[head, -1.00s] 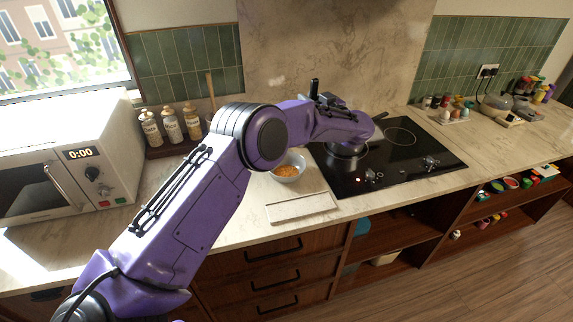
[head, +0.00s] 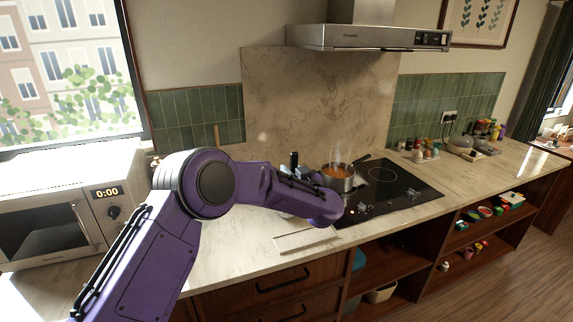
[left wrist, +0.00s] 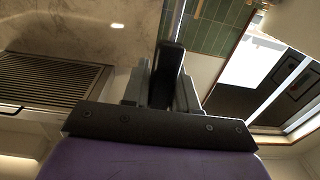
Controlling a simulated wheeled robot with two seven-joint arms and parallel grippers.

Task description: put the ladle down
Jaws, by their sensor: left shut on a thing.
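My left gripper (left wrist: 165,88) is shut on the dark handle of the ladle (left wrist: 168,62), which stands up between the fingers in the left wrist view. In the head view the black handle end (head: 294,158) sticks up behind my purple left forearm, to the left of the pot. The ladle's bowl is hidden, and I cannot tell whether it touches anything. A flat pale board (head: 305,240) lies on the counter in front of the hob, below my forearm. My right gripper is not in view.
A steaming pot (head: 349,184) of orange food sits on the black hob (head: 400,197). The range hood (head: 365,38) hangs above. A microwave (head: 50,222) stands at the left. Jars and a kettle stand at the far right. Counter right of the hob has free room.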

